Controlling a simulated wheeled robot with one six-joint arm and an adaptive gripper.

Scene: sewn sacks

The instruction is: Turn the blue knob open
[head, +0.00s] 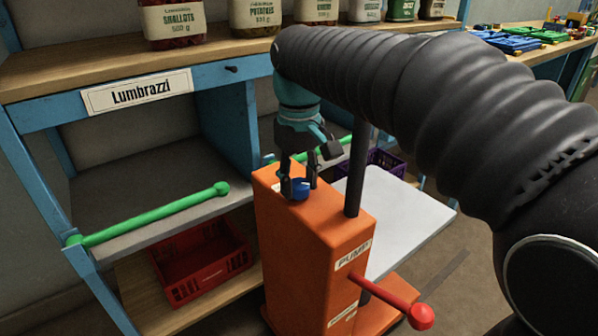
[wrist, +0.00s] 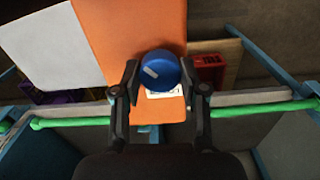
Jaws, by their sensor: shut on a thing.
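The blue knob (head: 297,187) sits on top of the orange pump housing (head: 315,222), near its back end. My gripper (head: 299,184) points down over the housing, its fingers on either side of the knob. In the wrist view the knob (wrist: 160,70) lies between the two fingertips (wrist: 159,76), with a pale mark on its left part. The gripper is shut on the knob. A small white label on the housing shows just below the knob in the wrist view; its writing is too small to read.
A red-ended lever (head: 420,316) sticks out from the pump's front, and a dark post stands beside my gripper. A blue shelf with a green rail (head: 150,215) is at the left, a red crate (head: 205,262) below it. Jars (head: 172,22) line the top shelf.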

